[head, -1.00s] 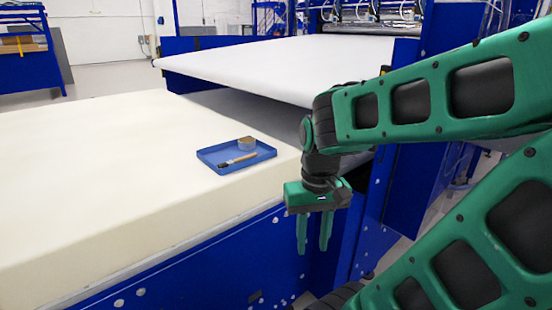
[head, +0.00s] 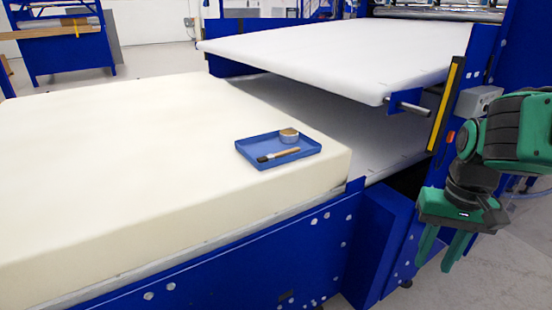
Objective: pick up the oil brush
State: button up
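The oil brush (head: 278,155) has a light wooden handle and dark bristles. It lies in a shallow blue tray (head: 305,150), its bristles toward the left. The tray rests on top of the cream foam block (head: 130,165), near its right end. My gripper (head: 442,262) is at the far right of the head view, pointing down, well to the right of the tray and lower in the picture. Its two green fingers are apart with nothing between them.
A small round tin (head: 289,136) stands in the tray behind the brush. A white platen (head: 310,60) overhangs behind the tray. A blue machine frame (head: 385,235) and a yellow-striped post (head: 446,103) stand between the tray and my gripper.

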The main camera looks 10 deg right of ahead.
aim_at(269, 158)
jog(key=z, duration=0.1)
jog(key=i, duration=1)
jog(key=u, duration=0.1)
